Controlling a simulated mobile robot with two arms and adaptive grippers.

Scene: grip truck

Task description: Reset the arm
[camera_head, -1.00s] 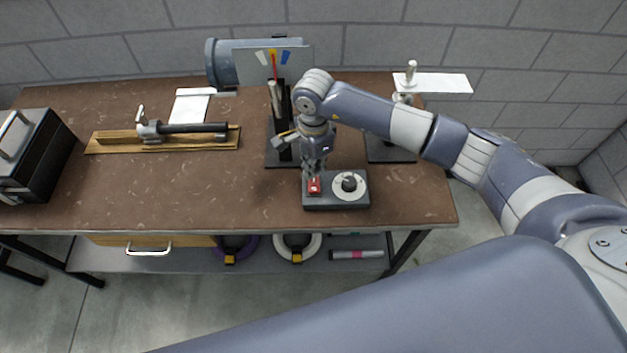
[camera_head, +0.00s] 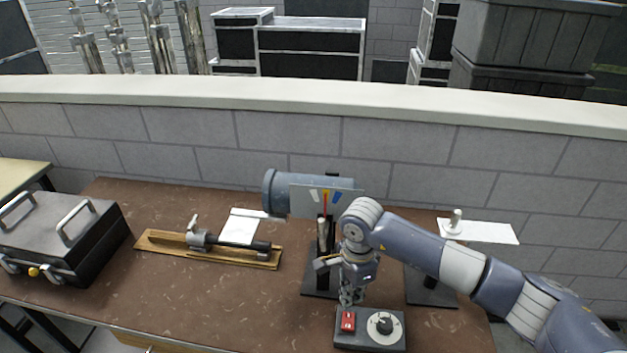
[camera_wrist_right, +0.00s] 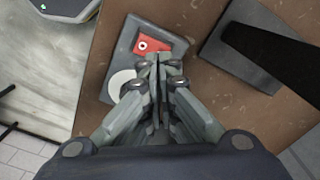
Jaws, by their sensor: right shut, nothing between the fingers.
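My right arm reaches in from the right in the head view. My right gripper (camera_head: 349,298) points down, just above a grey control box with a red switch (camera_head: 348,321) and a round white dial (camera_head: 385,326). In the right wrist view the fingers (camera_wrist_right: 160,68) are closed together with nothing between them. The red switch (camera_wrist_right: 152,45) shows just beyond the fingertips there, and the fingers partly cover the white dial (camera_wrist_right: 121,84). I cannot tell whether the fingertips touch the switch. My left gripper does not show.
A grey cylinder with a gauge plate (camera_head: 325,196) stands on a dark stand behind my gripper. A wooden board with a clamp (camera_head: 208,250) lies left of it. A black case (camera_head: 62,237) sits at the far left. The brown table (camera_head: 230,310) is clear front left.

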